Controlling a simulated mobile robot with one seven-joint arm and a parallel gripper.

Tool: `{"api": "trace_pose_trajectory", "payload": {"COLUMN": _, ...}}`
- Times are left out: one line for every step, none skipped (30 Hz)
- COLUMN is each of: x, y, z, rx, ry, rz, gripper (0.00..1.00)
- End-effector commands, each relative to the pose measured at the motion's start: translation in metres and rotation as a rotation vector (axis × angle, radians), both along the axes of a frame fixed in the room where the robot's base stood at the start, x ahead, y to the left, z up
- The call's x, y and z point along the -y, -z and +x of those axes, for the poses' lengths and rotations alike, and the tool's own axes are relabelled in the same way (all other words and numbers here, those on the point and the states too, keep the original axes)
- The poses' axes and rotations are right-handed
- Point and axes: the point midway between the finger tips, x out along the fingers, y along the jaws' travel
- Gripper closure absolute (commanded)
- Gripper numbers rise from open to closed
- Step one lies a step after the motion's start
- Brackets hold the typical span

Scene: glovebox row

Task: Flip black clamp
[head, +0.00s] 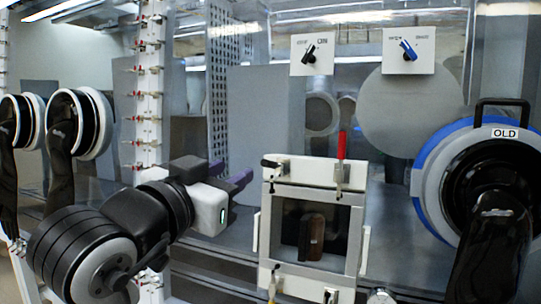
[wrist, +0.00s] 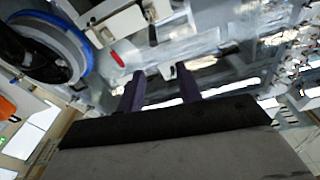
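The black clamp (head: 270,163) sits at the top left corner of the white frame of a small square hatch (head: 279,215). A red-handled clamp (head: 341,147) stands upright at the top right of the same frame. My gripper (head: 230,173) is to the left of the hatch, with its purple fingers apart and nothing seen between them. In the wrist view my gripper (wrist: 160,88) also shows two spaced, empty fingers. A dark handle on a white part (wrist: 152,34) shows ahead there, but I cannot tell whether it is the black clamp.
Two panels with a black knob (head: 309,54) and a blue knob (head: 408,50) are above. A blue-ringed glove port (head: 436,140) marked OLD is at right. A white post (head: 149,110) with several red fittings and more glove ports (head: 85,122) are at left.

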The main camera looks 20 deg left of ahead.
Motion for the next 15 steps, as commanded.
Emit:
{"api": "trace_pose_trajectory", "payload": {"x": 0.002, "y": 0.002, "z": 0.0, "rx": -0.036, "ry": 0.005, "rz": 0.014, "gripper": 0.65}}
{"api": "trace_pose_trajectory", "payload": {"x": 0.004, "y": 0.004, "z": 0.001, "rx": -0.052, "ry": 0.009, "rz": 0.02, "gripper": 0.65}}
{"api": "trace_pose_trajectory", "payload": {"x": 0.005, "y": 0.006, "z": 0.002, "rx": -0.067, "ry": 0.011, "rz": 0.025, "gripper": 0.65}}
{"api": "trace_pose_trajectory", "payload": {"x": 0.006, "y": 0.006, "z": 0.004, "rx": -0.075, "ry": 0.013, "rz": 0.027, "gripper": 0.65}}
{"api": "trace_pose_trajectory", "payload": {"x": 0.006, "y": 0.007, "z": 0.006, "rx": -0.079, "ry": 0.014, "rz": 0.027, "gripper": 0.65}}
{"api": "trace_pose_trajectory", "payload": {"x": 0.007, "y": 0.007, "z": 0.01, "rx": -0.081, "ry": 0.016, "rz": 0.028, "gripper": 0.65}}
{"api": "trace_pose_trajectory", "payload": {"x": 0.007, "y": 0.007, "z": 0.013, "rx": -0.082, "ry": 0.016, "rz": 0.027, "gripper": 0.65}}
{"api": "trace_pose_trajectory", "payload": {"x": 0.007, "y": 0.007, "z": 0.018, "rx": -0.081, "ry": 0.016, "rz": 0.026, "gripper": 0.65}}
{"api": "trace_pose_trajectory", "payload": {"x": 0.008, "y": 0.007, "z": 0.025, "rx": -0.081, "ry": 0.016, "rz": 0.025, "gripper": 0.65}}
{"api": "trace_pose_trajectory", "payload": {"x": 0.009, "y": 0.007, "z": 0.031, "rx": -0.083, "ry": 0.017, "rz": 0.025, "gripper": 0.65}}
{"api": "trace_pose_trajectory", "payload": {"x": 0.009, "y": 0.007, "z": 0.037, "rx": -0.081, "ry": 0.016, "rz": 0.025, "gripper": 0.65}}
{"api": "trace_pose_trajectory", "payload": {"x": 0.01, "y": 0.006, "z": 0.045, "rx": -0.081, "ry": 0.017, "rz": 0.026, "gripper": 0.65}}
{"api": "trace_pose_trajectory", "payload": {"x": 0.011, "y": 0.006, "z": 0.052, "rx": -0.08, "ry": 0.016, "rz": 0.026, "gripper": 0.65}}
{"api": "trace_pose_trajectory", "payload": {"x": 0.011, "y": 0.006, "z": 0.059, "rx": -0.08, "ry": 0.016, "rz": 0.025, "gripper": 0.65}}
{"api": "trace_pose_trajectory", "payload": {"x": 0.012, "y": 0.006, "z": 0.067, "rx": -0.081, "ry": 0.016, "rz": 0.024, "gripper": 0.65}}
